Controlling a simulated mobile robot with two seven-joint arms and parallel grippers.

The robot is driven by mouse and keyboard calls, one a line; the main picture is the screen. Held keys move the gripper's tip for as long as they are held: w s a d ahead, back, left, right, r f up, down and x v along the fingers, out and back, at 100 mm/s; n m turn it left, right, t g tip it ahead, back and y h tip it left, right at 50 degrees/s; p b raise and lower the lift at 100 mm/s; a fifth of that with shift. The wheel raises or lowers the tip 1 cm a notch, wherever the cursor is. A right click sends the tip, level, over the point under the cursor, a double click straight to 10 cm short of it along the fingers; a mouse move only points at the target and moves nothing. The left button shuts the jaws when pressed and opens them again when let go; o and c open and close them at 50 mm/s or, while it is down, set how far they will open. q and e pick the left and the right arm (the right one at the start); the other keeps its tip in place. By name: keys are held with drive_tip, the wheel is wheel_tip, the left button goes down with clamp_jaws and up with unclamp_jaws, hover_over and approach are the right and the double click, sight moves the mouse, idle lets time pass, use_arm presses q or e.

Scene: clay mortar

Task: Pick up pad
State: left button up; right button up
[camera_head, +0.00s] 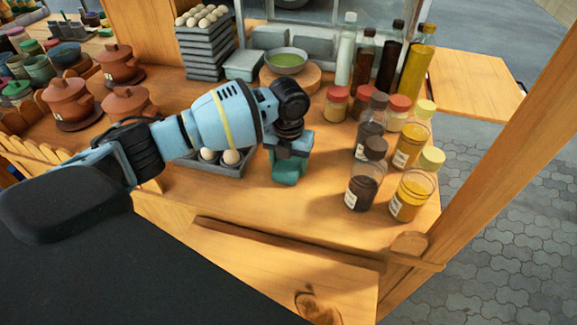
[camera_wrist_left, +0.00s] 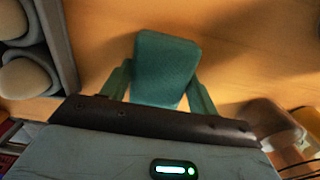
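The pad is a teal block with a slightly textured face (camera_wrist_left: 165,62). In the head view it shows as a small teal shape (camera_head: 287,172) on the wooden counter, under my left gripper (camera_head: 289,157). In the left wrist view the two greenish fingers of my left gripper (camera_wrist_left: 160,88) stand one on each side of the pad. Their far ends come close to its sides, and I cannot tell whether they press on it. My right gripper is not in view.
A grey tray with eggs (camera_head: 232,157) stands just left of the pad. Bottles and jars (camera_head: 363,187) stand to the right, and a bowl of green stuff (camera_head: 286,61) on a round board behind. The counter in front of the pad is clear up to its edge.

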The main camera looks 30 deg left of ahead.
sight(287, 163)
use_arm(q)
drive_tip(key=c, duration=0.4)
drive_tip(key=shift+c, duration=0.2)
drive_tip(key=shift+r, duration=0.85)
wheel_tip(287, 163, up, 2)
drive_tip(key=shift+s+a, duration=0.15)
drive_tip(key=s+a, duration=0.2)
drive_tip(key=s, duration=0.2)
drive_tip(key=s+a+r, duration=0.1)
drive_tip(key=s+a, duration=0.2)
drive_tip(key=s, duration=0.2)
drive_tip(key=s+a, duration=0.2)
drive_tip(key=s, duration=0.2)
drive_tip(key=shift+s+a+r, duration=0.15)
drive_tip(key=shift+s+a, duration=0.15)
drive_tip(key=shift+a, duration=0.05)
drive_tip(key=o, duration=0.4)
drive_tip(key=shift+c, duration=0.2)
drive_tip(key=c, duration=0.3)
drive_tip(key=shift+d+p, duration=0.1)
drive_tip(key=shift+p, duration=0.2)
